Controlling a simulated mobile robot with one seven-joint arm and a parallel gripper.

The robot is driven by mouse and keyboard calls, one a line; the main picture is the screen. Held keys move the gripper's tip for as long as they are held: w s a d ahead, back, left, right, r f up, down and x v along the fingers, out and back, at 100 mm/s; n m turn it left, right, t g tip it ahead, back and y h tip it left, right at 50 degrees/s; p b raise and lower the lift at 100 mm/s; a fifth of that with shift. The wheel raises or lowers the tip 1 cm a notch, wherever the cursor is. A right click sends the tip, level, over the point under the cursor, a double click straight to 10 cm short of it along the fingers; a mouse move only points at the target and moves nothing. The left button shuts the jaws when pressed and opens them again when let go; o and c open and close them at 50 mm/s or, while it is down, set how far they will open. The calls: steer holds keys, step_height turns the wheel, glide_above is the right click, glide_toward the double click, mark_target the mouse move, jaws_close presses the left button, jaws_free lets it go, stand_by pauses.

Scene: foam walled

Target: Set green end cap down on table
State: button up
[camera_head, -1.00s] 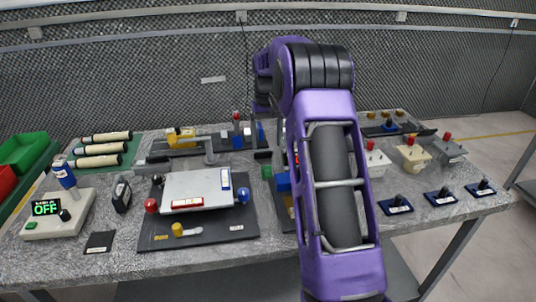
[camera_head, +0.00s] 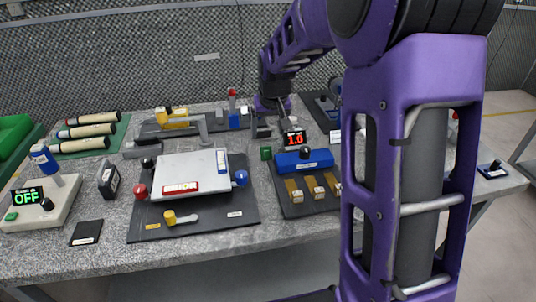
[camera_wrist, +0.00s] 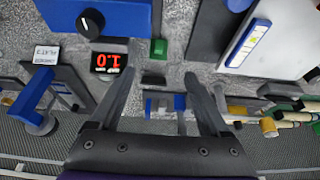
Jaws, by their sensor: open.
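The green end cap (camera_head: 266,153) sits on the grey table (camera_head: 225,262), just left of the dark mat with the blue unit. It also shows in the wrist view (camera_wrist: 158,47), beyond my fingertips and apart from them. My gripper (camera_wrist: 160,76) is open, with its two fingers spread and pointing down at the table. No held object shows between them. In the head view my gripper (camera_head: 270,122) is behind the green end cap, near the red 1.0 display. A small black block (camera_wrist: 153,80) shows between the fingertips in the wrist view.
The blue unit (camera_head: 302,160) with a black knob stands right of the cap. A white plate (camera_head: 190,172) on a dark mat stands to the left. The red display (camera_head: 294,139) is close to my gripper.

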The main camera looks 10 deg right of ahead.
mark_target(267, 151)
steer(key=x, duration=0.6)
steer(key=shift+w+f, duration=0.2)
steer(key=shift+f, duration=0.1)
steer(key=shift+s+b+x, duration=0.2)
steer(key=shift+b+x, duration=0.25)
steer(key=shift+x, duration=2.2)
steer(key=shift+d+f, duration=0.1)
steer(key=shift+d, duration=0.05)
jaws_close()
